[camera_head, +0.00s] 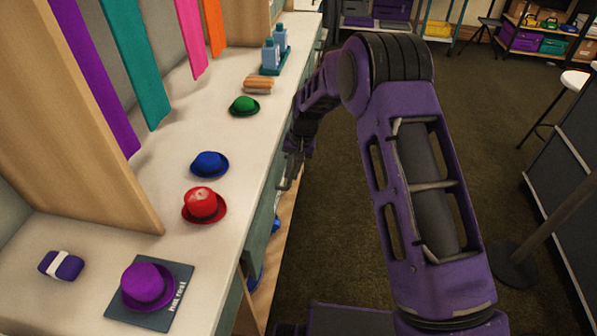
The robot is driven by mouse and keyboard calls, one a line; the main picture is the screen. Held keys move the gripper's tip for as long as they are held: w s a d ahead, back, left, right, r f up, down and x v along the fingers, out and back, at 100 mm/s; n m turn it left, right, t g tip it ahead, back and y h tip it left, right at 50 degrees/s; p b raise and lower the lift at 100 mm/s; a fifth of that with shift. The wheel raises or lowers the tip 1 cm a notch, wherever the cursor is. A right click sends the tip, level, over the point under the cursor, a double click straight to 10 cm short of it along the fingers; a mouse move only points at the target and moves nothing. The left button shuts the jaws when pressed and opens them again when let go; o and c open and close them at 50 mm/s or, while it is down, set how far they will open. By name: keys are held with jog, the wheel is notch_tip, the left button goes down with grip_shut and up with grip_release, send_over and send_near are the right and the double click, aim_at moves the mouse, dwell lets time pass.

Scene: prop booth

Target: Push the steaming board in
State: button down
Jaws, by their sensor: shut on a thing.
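My gripper (291,160) is at the front edge of the long pale counter, beside the grey-green front (268,196) below its top. My forearm hides part of this spot.
On the counter (225,130) are a red hat (203,205), a blue hat (210,164), a green hat (244,106), a purple hat (147,285) on a dark mat (183,283), a brush (258,85) and bottles (271,53). Blue items (256,277) show below. Dark floor (325,240) lies right.

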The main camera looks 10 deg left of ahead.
jog(key=shift+a, duration=0.9)
jog(key=c, duration=0.9)
grip_release()
jog(key=shift+o, duration=0.2)
jog(key=d+r+p, duration=0.2)
jog(key=d+r, duration=0.1)
jog(key=r, duration=1.4)
jog(key=shift+d, duration=0.15)
